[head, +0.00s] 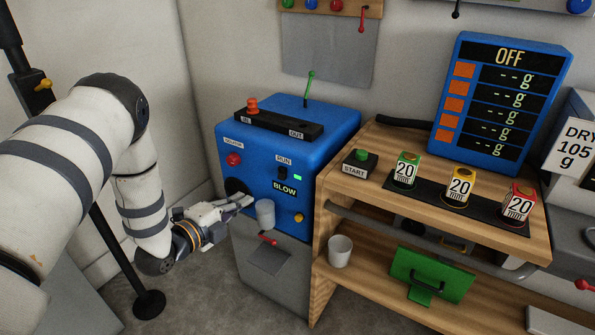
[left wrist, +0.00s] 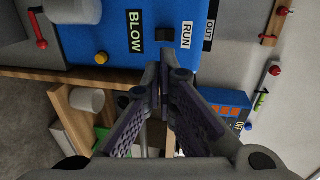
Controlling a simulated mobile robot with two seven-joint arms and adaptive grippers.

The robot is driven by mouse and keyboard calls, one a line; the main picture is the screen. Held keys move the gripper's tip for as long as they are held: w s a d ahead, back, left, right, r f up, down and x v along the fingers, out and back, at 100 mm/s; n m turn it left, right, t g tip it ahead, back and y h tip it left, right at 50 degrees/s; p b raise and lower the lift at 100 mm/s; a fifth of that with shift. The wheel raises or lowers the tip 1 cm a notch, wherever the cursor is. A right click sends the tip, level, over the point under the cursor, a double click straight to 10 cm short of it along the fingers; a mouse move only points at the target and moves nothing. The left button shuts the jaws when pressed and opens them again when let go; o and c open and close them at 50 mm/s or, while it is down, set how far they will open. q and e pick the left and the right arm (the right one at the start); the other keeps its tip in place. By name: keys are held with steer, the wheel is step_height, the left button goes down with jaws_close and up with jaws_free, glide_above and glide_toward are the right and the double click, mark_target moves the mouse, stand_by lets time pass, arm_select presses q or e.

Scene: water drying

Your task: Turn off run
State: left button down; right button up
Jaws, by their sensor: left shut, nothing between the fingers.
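The blue machine (head: 235,180) stands left of the wooden bench in the head view. Its front has a RUN label, a black rocker switch (head: 282,173) below it, a lit green lamp (head: 297,178) and a BLOW sign (head: 284,189). My left gripper (head: 248,199) is shut and empty, at the left of the machine's front beside the grey cup-shaped part. In the left wrist view the closed fingers (left wrist: 158,75) point toward the blue panel, with the BLOW sign (left wrist: 135,30) and the RUN label (left wrist: 187,35) beyond them. My right gripper is out of view.
A grey cup-shaped part (head: 265,213) and red lever (head: 267,238) are on the machine's lower front. The wooden bench (head: 380,150) to the right holds a START button (head: 361,158), several coloured 20-marked blocks and a display reading OFF (head: 508,57). Grey floor is free below.

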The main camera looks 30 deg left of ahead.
mark_target(281, 175)
arm_select(q)
steer(key=shift+r, duration=0.2)
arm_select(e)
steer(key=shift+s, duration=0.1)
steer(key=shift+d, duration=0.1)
arm_select(q)
steer(key=b+x, duration=0.2)
steer(key=x, duration=1.1)
steer(key=shift+f+b, duration=0.2)
steer(key=shift+b, duration=0.1)
steer(key=shift+w+d+r, duration=0.1)
steer(key=shift+w+r, duration=0.05)
steer(key=shift+w, duration=0.4)
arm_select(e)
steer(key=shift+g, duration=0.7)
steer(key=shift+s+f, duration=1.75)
